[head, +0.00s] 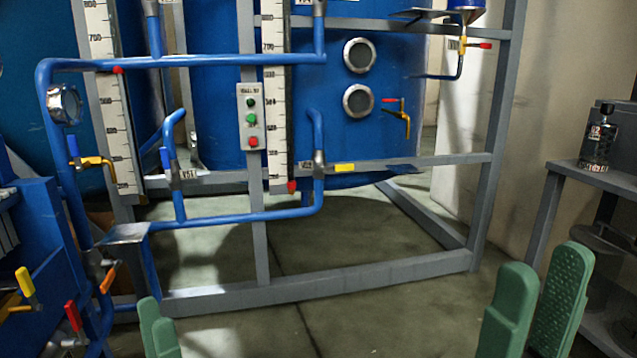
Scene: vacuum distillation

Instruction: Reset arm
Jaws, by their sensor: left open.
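My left gripper (157,328) shows at the bottom edge, left of centre, as two green fingertips. They overlap in this view, and the rest of it is out of frame. My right gripper (536,305) shows at the bottom right as two green fingers, upright, with a gap between them. Nothing shows between the fingers of either gripper. Both are in front of the grey steel frame (330,287) and appear apart from it. My arms themselves are out of view.
Blue pipes (240,217) with coloured valve handles fill the left side. A button box (251,117) hangs on the frame before a blue tank (350,130). A shelf (615,180) holding a clear bottle (598,143) stands at the right. The floor (400,315) between my grippers is clear.

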